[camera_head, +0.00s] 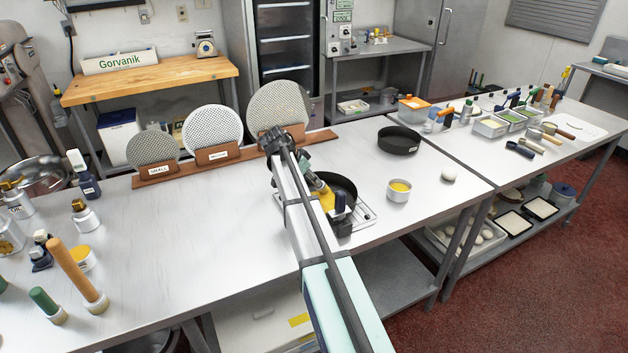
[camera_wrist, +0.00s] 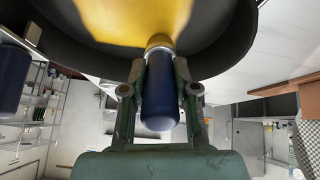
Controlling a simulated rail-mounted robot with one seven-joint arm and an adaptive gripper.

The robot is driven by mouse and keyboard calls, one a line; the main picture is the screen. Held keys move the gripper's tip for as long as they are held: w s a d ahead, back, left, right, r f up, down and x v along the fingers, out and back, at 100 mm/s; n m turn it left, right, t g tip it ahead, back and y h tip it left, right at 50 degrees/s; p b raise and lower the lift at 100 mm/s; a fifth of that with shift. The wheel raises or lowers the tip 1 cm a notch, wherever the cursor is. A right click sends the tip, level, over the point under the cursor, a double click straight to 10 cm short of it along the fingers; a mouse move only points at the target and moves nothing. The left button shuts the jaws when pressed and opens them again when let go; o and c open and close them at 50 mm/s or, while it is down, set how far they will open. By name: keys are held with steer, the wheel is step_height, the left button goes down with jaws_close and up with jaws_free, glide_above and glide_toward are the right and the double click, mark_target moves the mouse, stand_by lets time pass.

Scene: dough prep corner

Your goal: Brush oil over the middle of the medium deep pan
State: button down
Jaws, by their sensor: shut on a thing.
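A dark deep pan (camera_head: 343,184) sits on a wire rack on the steel table, partly hidden by my arm. Its dark wall (camera_wrist: 225,45) fills the top of the wrist view, with a broad yellow patch (camera_wrist: 130,15) inside; I cannot tell whether this is oil or bristles. My gripper (camera_wrist: 160,75) is shut on a dark blue handle (camera_wrist: 160,100) with a tan collar, at the pan; the handle's far end is not clear. A small metal bowl (camera_head: 399,194) of yellow liquid stands right of the pan.
Another dark pan (camera_head: 398,140) stands farther back. Three round perforated discs (camera_head: 212,134) stand in a wooden rack at the back left. A white ball (camera_head: 449,175) lies right of the bowl. Bottles and a rolling-pin-like tool (camera_head: 77,273) crowd the left end; the left-middle table is clear.

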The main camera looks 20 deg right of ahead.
steer(key=shift+a, duration=0.45)
step_height(320, 180, up, 3)
steer(key=shift+f+p, duration=0.2)
steer(key=shift+p, duration=0.2)
steer(key=shift+d+r, duration=0.1)
steer(key=shift+r, duration=0.25)
steer(key=shift+r+p, duration=0.9)
steer(key=shift+r, duration=1.5)
steer(key=shift+r, duration=0.1)
